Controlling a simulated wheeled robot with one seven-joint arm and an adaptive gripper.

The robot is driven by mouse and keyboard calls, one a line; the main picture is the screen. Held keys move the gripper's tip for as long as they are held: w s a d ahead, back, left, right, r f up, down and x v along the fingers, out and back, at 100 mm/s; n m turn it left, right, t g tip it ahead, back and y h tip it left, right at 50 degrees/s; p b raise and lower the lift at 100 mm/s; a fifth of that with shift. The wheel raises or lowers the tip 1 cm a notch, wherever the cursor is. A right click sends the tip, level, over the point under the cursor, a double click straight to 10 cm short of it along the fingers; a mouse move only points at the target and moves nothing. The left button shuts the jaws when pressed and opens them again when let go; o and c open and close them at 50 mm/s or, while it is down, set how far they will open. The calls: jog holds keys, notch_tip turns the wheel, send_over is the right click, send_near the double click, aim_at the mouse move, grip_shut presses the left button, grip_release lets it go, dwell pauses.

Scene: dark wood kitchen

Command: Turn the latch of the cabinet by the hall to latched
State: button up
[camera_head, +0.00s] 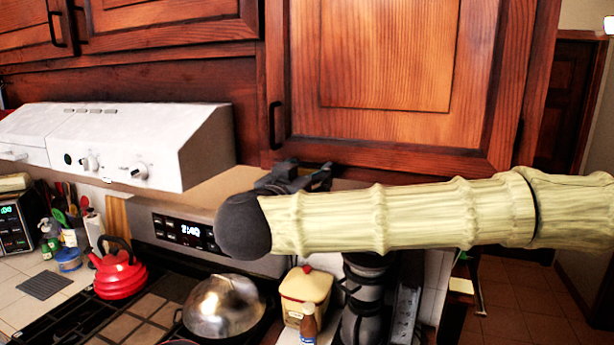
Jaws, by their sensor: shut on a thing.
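The cabinet by the hall (390,65) is the upper wood cabinet at the right, with its door closed against the frame. A dark vertical handle (272,125) is on the door's left side. My gripper (318,174) is dark and sits at the bottom edge of this cabinet, near its lower left corner. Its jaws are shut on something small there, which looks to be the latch. The latch itself is hidden behind the fingers, so its angle cannot be told. My pale ribbed arm reaches in from the right, below the door.
A white range hood (130,140) is left of the cabinet. Below stand a stove with a red kettle (118,272), a lidded pan (222,306), a cream canister (304,292) and a brown bottle (309,325). The hall floor (520,300) is open at the right.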

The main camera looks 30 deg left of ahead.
aim_at(324, 163)
jog(key=shift+m, duration=0.3)
jog(key=shift+d+r+m+b, duration=0.1)
jog(key=shift+r+m+b, duration=0.1)
jog(key=shift+m+b, duration=1.4)
jog(key=m+b, duration=0.1)
jog(key=m, duration=0.1)
jog(key=m+b, duration=0.1)
jog(key=b, duration=0.1)
jog(key=m+b, duration=0.2)
jog(key=shift+w+d+r+m, duration=0.1)
jog(key=shift+d+r+m, duration=0.2)
jog(key=m+b, duration=0.2)
jog(key=b, duration=0.1)
jog(key=m+b, duration=0.3)
jog(key=shift+w+d+r, duration=0.1)
jog(key=shift+d+r, duration=0.05)
jog(key=shift+d, duration=0.25)
jog(key=m+b, duration=0.3)
jog(key=shift+d+r+b, duration=0.2)
jog(key=shift+d+b, duration=0.1)
jog(key=shift+m, duration=0.3)
jog(key=o, duration=1)
jog(key=shift+r, duration=0.1)
